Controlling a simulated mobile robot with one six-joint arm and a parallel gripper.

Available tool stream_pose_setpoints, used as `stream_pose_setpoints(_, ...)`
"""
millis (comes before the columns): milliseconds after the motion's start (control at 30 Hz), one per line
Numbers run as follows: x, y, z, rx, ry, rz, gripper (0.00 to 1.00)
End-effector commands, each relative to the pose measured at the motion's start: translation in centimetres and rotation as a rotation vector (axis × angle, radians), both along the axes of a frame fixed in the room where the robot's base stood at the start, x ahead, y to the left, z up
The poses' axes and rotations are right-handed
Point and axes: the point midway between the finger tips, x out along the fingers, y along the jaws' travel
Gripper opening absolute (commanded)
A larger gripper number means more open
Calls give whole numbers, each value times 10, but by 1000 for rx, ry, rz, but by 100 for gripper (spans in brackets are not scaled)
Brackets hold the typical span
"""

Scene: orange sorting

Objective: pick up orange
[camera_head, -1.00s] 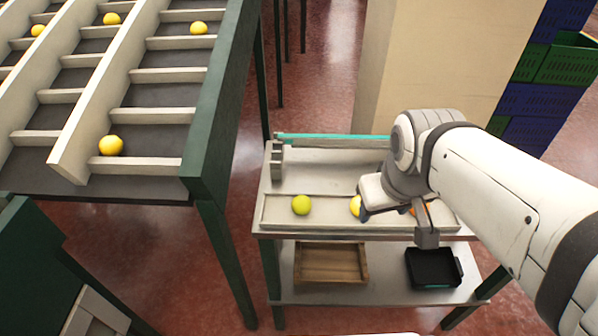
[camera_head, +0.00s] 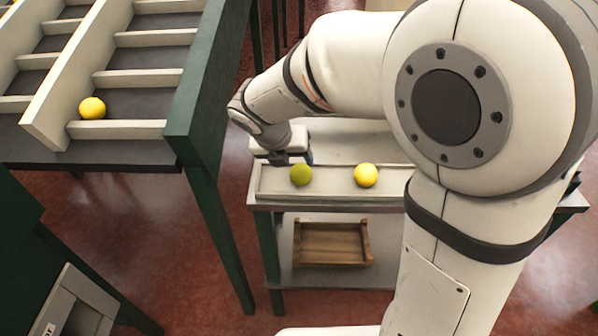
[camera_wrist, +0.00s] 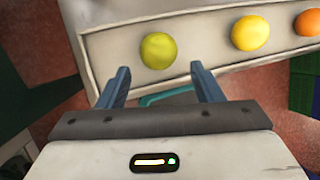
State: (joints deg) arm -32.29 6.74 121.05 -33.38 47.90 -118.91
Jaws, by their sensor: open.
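An orange fruit (camera_wrist: 308,22) lies in the shallow tray (camera_wrist: 100,50) at the right edge of the wrist view. In the head view my arm hides that part of the tray. A yellow fruit (camera_wrist: 250,33) and a yellow-green fruit (camera_wrist: 158,50) lie to its left; the head view also shows the yellow one (camera_head: 366,175) and the green one (camera_head: 300,175). My gripper (camera_wrist: 161,75) is open and empty, its two blue fingers pointing toward the green fruit. In the head view my gripper (camera_head: 290,158) is at the left end of the tray, by the green fruit.
A sloped sorting rack (camera_head: 185,110) with slats stands at the left, close to my arm, with a yellow fruit (camera_head: 92,108) on it. A wooden tray (camera_head: 332,243) sits on the cart's lower shelf. Red floor lies between the rack and the cart.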

Motion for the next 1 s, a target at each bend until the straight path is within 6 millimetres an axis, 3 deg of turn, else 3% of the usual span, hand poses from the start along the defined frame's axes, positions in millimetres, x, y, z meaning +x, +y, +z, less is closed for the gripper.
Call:
stream_pose_setpoints(500, 23, -15, -62, -1, 3, -1, 60)
stream_pose_setpoints(800, 24, -16, -66, 0, 1, 0, 60)
stream_pose_setpoints(1000, 24, -15, -65, 0, 1, 0, 44)
